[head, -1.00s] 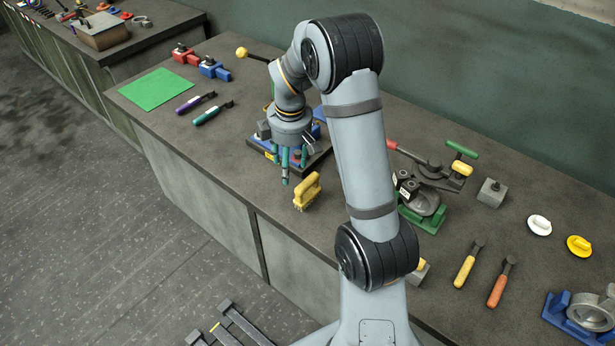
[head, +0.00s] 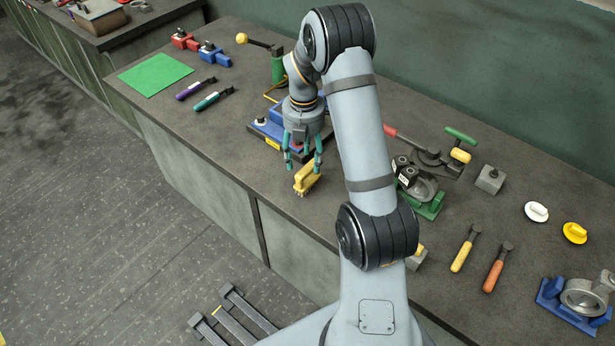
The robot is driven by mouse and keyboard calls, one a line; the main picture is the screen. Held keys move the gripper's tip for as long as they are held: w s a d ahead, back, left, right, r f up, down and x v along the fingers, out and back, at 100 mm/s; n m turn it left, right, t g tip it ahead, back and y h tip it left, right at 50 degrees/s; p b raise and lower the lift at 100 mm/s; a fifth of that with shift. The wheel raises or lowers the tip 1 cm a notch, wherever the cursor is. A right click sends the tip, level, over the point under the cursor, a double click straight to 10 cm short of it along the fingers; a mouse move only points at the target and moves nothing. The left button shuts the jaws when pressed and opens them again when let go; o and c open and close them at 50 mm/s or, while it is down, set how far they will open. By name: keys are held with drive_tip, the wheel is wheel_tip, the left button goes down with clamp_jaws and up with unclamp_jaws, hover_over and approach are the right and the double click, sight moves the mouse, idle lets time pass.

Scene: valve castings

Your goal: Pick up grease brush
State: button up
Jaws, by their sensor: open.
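A yellow brush with an arched grip and a pale underside (head: 304,183) stands on the bench near its front edge; it looks like the grease brush. My gripper (head: 303,165) points down with its teal-tipped fingers apart. It appears just above or around the top of the yellow brush; the exact height gap cannot be told from this view. Nothing shows held between the fingers.
A blue fixture (head: 266,129) stands right behind my gripper. A green casting fixture (head: 427,203) is to the right, past my arm. Purple (head: 196,89) and teal-handled tools (head: 213,99) lie left, near a green mat (head: 155,75). Yellow (head: 466,250) and orange-handled tools (head: 497,268) lie right.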

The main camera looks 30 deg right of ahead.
sight(306, 166)
wheel_tip(306, 166, down, 5)
drive_tip(key=shift+s+d+r+p, duration=0.1)
drive_tip(key=shift+d+r+p, duration=0.1)
drive_tip(key=shift+p, duration=0.4)
drive_tip(key=shift+c, duration=0.7)
drive_tip(key=c, duration=1.1)
clamp_jaws()
